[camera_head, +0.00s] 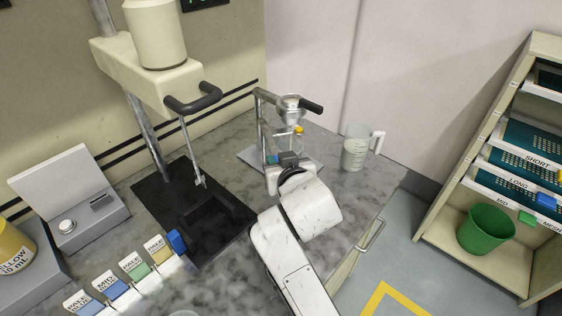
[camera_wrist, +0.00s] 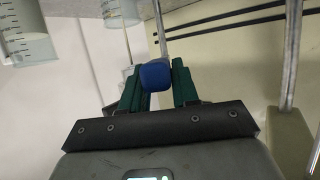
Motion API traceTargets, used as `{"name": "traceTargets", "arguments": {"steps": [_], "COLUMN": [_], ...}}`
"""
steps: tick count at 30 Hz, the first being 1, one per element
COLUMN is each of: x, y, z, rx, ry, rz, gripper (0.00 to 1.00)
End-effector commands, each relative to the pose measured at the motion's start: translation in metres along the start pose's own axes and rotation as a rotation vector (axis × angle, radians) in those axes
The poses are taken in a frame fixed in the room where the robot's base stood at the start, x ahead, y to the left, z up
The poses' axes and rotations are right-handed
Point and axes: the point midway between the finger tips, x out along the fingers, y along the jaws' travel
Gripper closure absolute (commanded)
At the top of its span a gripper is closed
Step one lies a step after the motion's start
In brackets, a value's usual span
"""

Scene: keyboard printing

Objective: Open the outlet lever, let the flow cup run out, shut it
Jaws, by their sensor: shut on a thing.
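The flow cup (camera_head: 291,103), a small metal cup, sits in a stand (camera_head: 260,122) at the back of the counter. A small yellow-orange part (camera_head: 299,130) shows just below it. A clear beaker (camera_head: 287,143) stands under the cup, partly hidden by my gripper (camera_head: 287,160). In the wrist view my gripper (camera_wrist: 163,82) has its green fingers shut on a blue knob (camera_wrist: 155,75). A thin metal rod rises behind the knob. I cannot tell whether the knob belongs to the outlet lever, or whether liquid is flowing.
A measuring jug (camera_head: 356,152) stands right of the stand, near my arm. A black tray (camera_head: 178,205) under a cream machine (camera_head: 150,70) lies to the left. Labelled colour blocks (camera_head: 130,270) line the front left. A shelf with a green bin (camera_head: 485,229) is at the right.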

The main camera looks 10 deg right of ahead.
Motion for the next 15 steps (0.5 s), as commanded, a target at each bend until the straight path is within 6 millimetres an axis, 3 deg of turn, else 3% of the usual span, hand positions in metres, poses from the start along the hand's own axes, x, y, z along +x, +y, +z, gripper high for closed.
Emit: {"name": "traceTargets", "arguments": {"steps": [1,2,3,8,15], "x": [0.0001,0.0001,0.0001,0.0001,-0.0003], "y": [-0.0028,-0.0029,-0.0030,-0.0025,-0.0017], "z": [0.0009,0.0009,0.0009,0.0007,0.0004], "rx": [-0.002,-0.002,-0.002,-0.002,-0.001], "ry": [-0.002,-0.002,-0.002,-0.001,-0.001], "rz": [-0.005,-0.005,-0.005,-0.005,-0.004], "gripper": [1.00,0.68,0.65,0.49,0.49]}}
